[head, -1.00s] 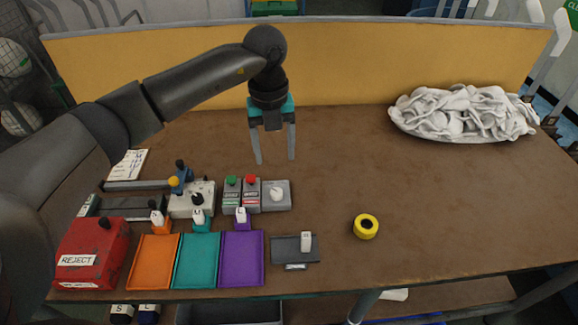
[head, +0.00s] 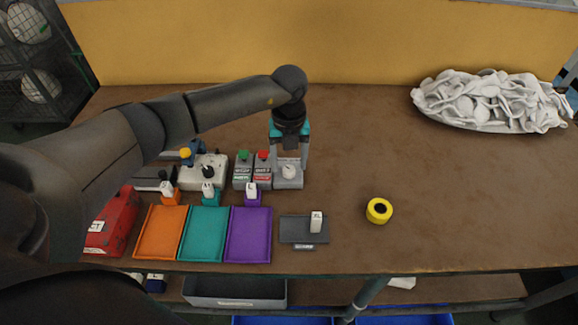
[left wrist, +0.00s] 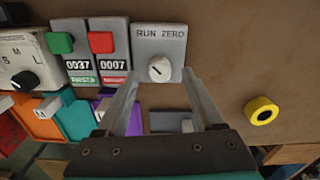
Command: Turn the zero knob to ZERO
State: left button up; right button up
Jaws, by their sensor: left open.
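The zero knob (head: 289,172) is a round white knob on a small grey box (head: 290,184), at the right end of the row of devices. In the left wrist view the knob (left wrist: 159,69) sits below the printed words RUN and ZERO. A small dark mark shows on its face, but I cannot tell surely which word it points to. My left gripper (head: 290,160) points down over the box, open and empty. Its fingers (left wrist: 161,78) straddle the knob's position in the wrist view, with gaps on both sides. My right gripper is out of view.
Red-button (left wrist: 102,42) and green-button (left wrist: 60,42) counters stand just left of the box. Orange, teal and purple trays (head: 267,245) lie in front. A grey pad (head: 290,229), a yellow ring (head: 379,210) and a white sock pile (head: 490,100) lie rightward. The table's centre right is clear.

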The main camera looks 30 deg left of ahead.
pick_arm(q)
jog(key=shift+f, duration=0.8)
jog(key=shift+c, duration=0.4)
grip_shut()
